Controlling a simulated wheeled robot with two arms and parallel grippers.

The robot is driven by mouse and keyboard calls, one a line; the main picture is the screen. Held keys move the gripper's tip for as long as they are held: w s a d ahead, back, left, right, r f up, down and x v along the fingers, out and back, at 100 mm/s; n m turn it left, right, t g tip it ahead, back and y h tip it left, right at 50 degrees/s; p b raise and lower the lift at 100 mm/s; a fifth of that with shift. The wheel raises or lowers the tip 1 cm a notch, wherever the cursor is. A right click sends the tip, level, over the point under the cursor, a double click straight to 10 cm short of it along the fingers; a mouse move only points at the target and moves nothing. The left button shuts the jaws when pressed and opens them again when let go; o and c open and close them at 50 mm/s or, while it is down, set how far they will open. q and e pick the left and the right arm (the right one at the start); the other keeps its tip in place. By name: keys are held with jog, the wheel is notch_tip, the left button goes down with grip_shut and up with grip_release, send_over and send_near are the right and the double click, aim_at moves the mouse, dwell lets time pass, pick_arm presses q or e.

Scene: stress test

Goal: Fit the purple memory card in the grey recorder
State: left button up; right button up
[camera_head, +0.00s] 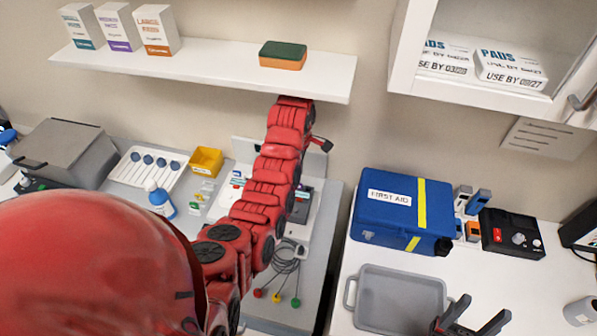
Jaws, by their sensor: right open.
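My right gripper (486,306) shows at the bottom edge, its two dark fingers apart with nothing between them. It is at the front right corner of a grey tray. My red left arm (272,170) reaches across the middle toward the wall. A small dark part (322,144) shows at its far end; I cannot tell whether it is a gripper finger. A dark grey device (300,206) stands behind this arm, partly covered; it may be the recorder, but I cannot tell. I cannot make out the purple memory card.
A blue first aid case (388,222) stands behind the grey tray (370,302). A black device (512,234) is to its right. A white shelf (220,68) hangs above the left arm. A yellow bin (206,161) and blue bottle (160,200) stand left. A gap separates the counters.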

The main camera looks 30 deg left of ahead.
pick_arm(q)
jog(key=shift+o, duration=0.2)
jog(key=o, duration=0.5)
